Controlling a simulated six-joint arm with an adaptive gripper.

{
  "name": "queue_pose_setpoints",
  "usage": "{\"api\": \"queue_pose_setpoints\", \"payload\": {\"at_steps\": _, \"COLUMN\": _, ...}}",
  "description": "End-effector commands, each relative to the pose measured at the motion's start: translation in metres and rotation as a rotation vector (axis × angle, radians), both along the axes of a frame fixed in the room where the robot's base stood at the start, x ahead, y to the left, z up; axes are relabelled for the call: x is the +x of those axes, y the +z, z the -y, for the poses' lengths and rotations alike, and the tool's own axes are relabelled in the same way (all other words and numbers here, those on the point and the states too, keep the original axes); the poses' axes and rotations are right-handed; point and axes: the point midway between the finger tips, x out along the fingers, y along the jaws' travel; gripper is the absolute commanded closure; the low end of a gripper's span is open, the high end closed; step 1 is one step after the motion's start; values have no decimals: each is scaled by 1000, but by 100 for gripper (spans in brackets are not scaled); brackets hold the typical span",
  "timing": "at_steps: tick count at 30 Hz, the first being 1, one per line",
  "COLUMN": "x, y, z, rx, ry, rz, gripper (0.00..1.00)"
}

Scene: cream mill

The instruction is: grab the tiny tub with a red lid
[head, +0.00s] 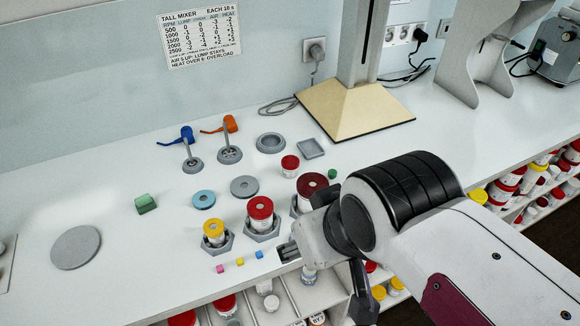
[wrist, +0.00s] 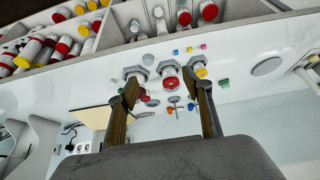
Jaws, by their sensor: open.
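The tiny tub with a red lid (head: 290,165) stands upright on the white counter in the head view, beyond the larger jars. In the wrist view a small red lid (wrist: 145,98) shows beside my left finger and looks like the same tub. My gripper (wrist: 167,82) is open and empty, with its two fingers spread wide. In the head view it is over the counter's front part, nearer than the tub and apart from it. My wrist hides part of the counter there.
Larger jars with yellow (head: 213,231), red (head: 260,210) and dark red (head: 312,187) lids stand in hexagonal holders in front of the tub. A small green tub (head: 332,174) stands to its right. Grey discs, a square tray (head: 311,148) and a mixer base (head: 352,108) are around.

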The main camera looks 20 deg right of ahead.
Motion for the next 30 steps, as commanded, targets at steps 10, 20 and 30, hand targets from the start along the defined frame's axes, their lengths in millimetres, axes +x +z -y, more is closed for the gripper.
{"api": "queue_pose_setpoints", "payload": {"at_steps": 10, "x": 0, "y": 0, "z": 0, "rx": 0, "ry": 0, "rz": 0, "gripper": 46}}
{"api": "queue_pose_setpoints", "payload": {"at_steps": 20, "x": 6, "y": 1, "z": -4, "rx": 13, "ry": 7, "rz": 9, "gripper": 46}}
{"api": "queue_pose_setpoints", "payload": {"at_steps": 30, "x": 67, "y": 16, "z": -46, "rx": 146, "ry": 43, "rz": 117, "gripper": 46}}
